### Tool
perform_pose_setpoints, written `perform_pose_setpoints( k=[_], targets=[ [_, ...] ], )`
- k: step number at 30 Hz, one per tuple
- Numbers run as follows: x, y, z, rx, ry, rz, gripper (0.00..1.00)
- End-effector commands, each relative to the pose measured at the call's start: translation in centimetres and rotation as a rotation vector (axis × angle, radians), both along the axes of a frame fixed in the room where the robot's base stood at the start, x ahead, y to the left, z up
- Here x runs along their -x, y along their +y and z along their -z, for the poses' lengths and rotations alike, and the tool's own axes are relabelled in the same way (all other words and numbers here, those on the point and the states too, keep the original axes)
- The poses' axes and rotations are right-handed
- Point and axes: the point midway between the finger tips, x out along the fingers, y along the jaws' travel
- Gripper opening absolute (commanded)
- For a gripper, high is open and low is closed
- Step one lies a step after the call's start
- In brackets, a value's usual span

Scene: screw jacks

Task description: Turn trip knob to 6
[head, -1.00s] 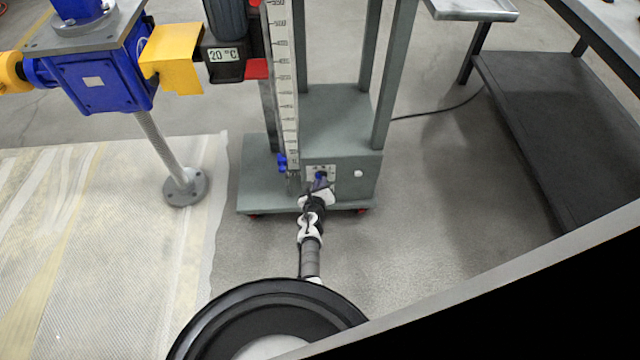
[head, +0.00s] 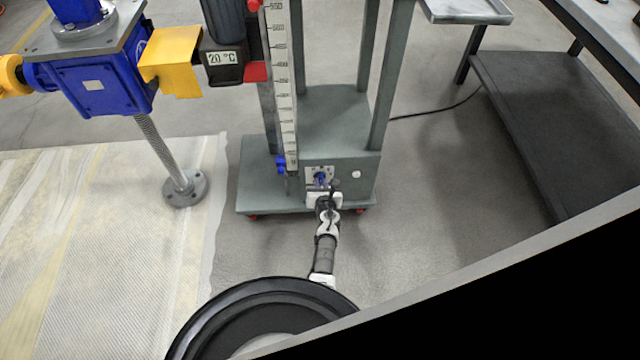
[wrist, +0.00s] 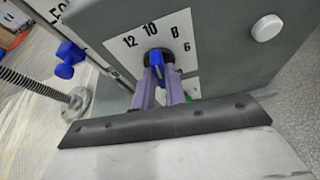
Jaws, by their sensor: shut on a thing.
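The trip knob (wrist: 154,57) has a dark round base and a blue grip. It sits on a white dial plate (wrist: 185,28) marked 12, 10, 8 and 6 on the grey housing's face. In the wrist view, my gripper (wrist: 160,75) has its two purple fingers closed around the blue grip. The fingers hide the lower part of the knob and dial, and I cannot tell exactly which number the knob points at. In the head view, the knob (head: 320,177) shows small and blue, with my gripper (head: 321,187) at it.
A white round button (wrist: 265,27) sits right of the dial. A blue clamp (head: 282,165) is at the foot of the upright scale (head: 284,100), left of the dial. A blue screw jack (head: 95,75) stands at left, a dark low shelf (head: 560,120) at right.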

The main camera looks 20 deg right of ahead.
Motion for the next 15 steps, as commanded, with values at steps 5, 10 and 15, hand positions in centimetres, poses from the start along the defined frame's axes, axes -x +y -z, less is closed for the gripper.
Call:
perform_pose_setpoints(
  k=[5,10,15],
  targets=[
    [-0.03,-0.39,-0.01,-0.163,-0.049,0.003,0.0],
    [0.07,-0.57,0.19,-0.318,-0.093,0.002,0.0],
    [0.07,-0.74,0.34,-0.472,-0.139,0.001,0.0]
  ],
)
